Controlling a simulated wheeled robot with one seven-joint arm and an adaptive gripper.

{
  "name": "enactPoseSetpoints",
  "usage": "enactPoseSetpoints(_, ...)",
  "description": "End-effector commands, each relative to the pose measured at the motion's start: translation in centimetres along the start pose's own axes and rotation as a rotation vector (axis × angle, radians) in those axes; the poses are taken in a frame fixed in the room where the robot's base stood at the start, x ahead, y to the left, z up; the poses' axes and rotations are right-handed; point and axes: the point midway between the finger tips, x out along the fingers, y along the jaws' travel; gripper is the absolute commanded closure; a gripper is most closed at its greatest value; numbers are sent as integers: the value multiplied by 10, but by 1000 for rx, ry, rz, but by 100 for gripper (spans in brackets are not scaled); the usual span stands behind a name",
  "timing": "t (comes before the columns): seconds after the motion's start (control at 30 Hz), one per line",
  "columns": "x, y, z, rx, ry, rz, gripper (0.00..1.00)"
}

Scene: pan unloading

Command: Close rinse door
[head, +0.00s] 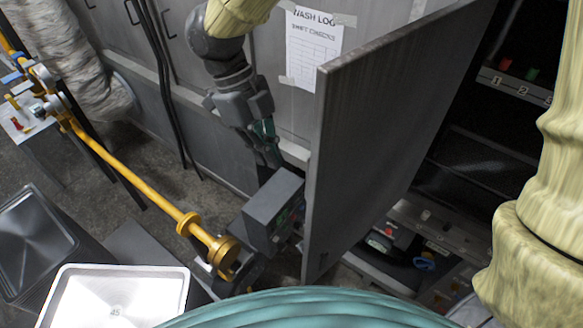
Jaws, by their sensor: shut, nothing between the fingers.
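The rinse door (385,130) is a large flat grey panel right of centre. It stands open, swung out from a dark opening to its right, with its near vertical edge toward me. My gripper (273,158) hangs downward on the left side of the door. In the picture a gap shows between the fingers and the door's near edge; I cannot tell the distance in depth. The far side of the door is hidden.
A grey control box (272,212) stands below my gripper, close to the door's lower edge. A yellow pipe (135,180) runs along the left. A metal pan (115,300) lies at the front left. A wash log sheet (313,52) hangs on the grey wall.

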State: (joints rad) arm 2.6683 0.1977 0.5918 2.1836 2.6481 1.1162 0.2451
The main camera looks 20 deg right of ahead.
Motion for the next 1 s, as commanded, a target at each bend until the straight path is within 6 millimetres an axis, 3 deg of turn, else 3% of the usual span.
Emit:
enactPoseSetpoints(0.17, 29, 0, -2, 0, 4, -1, 100)
enactPoseSetpoints(0.5, 42, -1, -36, 3, 0, 0, 100)
enactPoseSetpoints(1.0, 45, -2, -40, 0, -1, -1, 100)
